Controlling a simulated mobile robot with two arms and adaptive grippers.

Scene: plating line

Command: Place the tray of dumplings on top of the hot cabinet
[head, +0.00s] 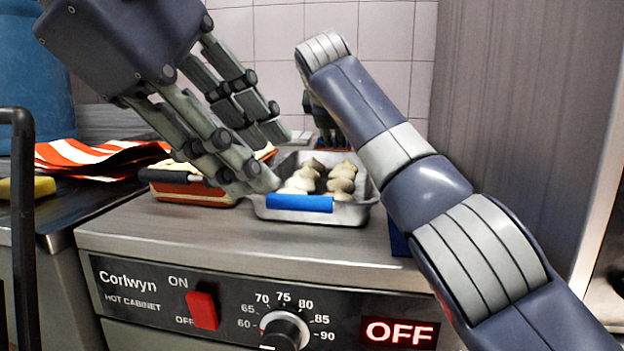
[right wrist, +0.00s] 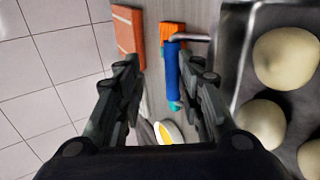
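The grey metal tray (head: 352,214) holds several pale dumplings (head: 341,182) and appears to rest level on top of the hot cabinet (head: 240,238). A blue handle (head: 300,203) is on its front side. My left gripper (head: 272,155) is open, its fingers spread over the tray's left edge; I cannot tell if they touch it. My right arm reaches past the tray's right side, and my right gripper is mostly hidden behind it in the head view. In the right wrist view my right gripper (right wrist: 168,95) is open, with another blue tray handle (right wrist: 172,78) seen between its fingers.
A red-orange dish (head: 195,192) with a black handle stands close left of the tray. A striped cloth (head: 95,160), yellow sponge (head: 28,187) and blue drum (head: 32,90) are further left. The cabinet front has a red switch (head: 203,309) and a lit OFF display (head: 400,332).

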